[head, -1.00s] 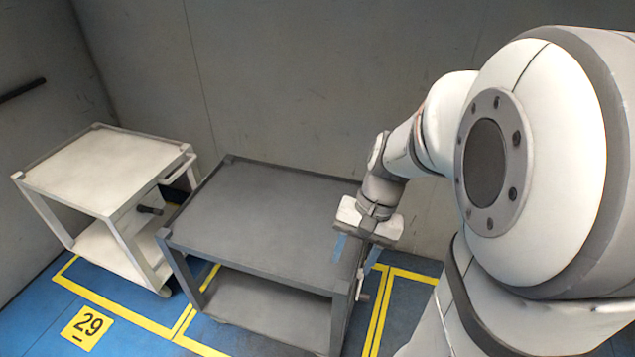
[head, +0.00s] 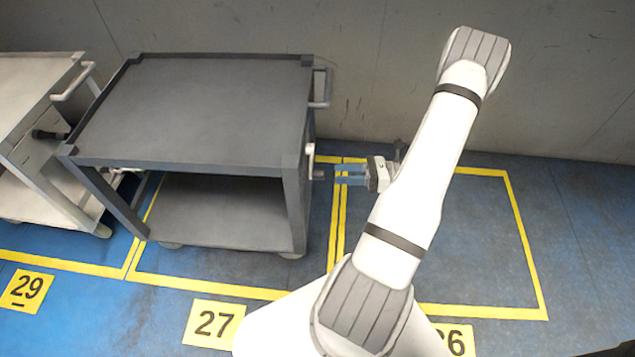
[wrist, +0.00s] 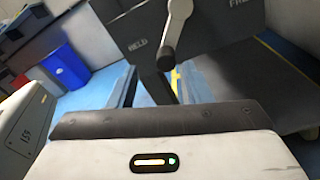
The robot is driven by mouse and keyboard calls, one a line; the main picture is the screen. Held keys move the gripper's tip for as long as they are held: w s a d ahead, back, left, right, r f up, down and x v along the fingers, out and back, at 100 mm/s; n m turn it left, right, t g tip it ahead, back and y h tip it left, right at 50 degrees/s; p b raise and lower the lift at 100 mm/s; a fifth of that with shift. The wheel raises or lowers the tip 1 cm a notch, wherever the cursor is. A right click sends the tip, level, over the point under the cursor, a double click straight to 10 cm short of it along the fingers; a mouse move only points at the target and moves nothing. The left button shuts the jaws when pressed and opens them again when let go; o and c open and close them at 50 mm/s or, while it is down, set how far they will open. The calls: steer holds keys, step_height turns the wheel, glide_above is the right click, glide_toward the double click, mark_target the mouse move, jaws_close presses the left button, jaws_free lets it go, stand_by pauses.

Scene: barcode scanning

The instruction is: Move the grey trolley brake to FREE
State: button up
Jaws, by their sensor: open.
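The dark grey trolley (head: 200,110) stands in the floor bay marked 27. Its brake lever (head: 311,160) is on its right side, with a short peg pointing toward my gripper (head: 338,174). In the wrist view a dark plate (wrist: 215,22) reads HELD on the left and FREE on the right. The lever (wrist: 179,18) crosses the plate between the words, its rounded end (wrist: 167,61) lower and nearer HELD. My gripper, also in the wrist view (wrist: 158,88), is open and empty. Its fingers point at the lever end, which looks slightly beyond the tips; contact is not visible.
A pale trolley (head: 40,90) with its own handle stands close on the left. The marked bay (head: 460,240) to the right is empty. A wall (head: 380,70) runs behind. Blue and red bins (wrist: 66,67) show in the wrist view.

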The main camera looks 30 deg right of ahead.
mark_target(318, 175)
steer(key=shift+m+t, duration=0.4)
steer(key=x, duration=0.2)
steer(key=f+b+x, duration=0.1)
steer(key=x, duration=0.4)
steer(key=shift+w+f+b, duration=0.15)
steer(key=shift+w+b, duration=0.05)
steer(key=shift+b, duration=0.15)
jaws_close()
steer(key=shift+a, duration=0.1)
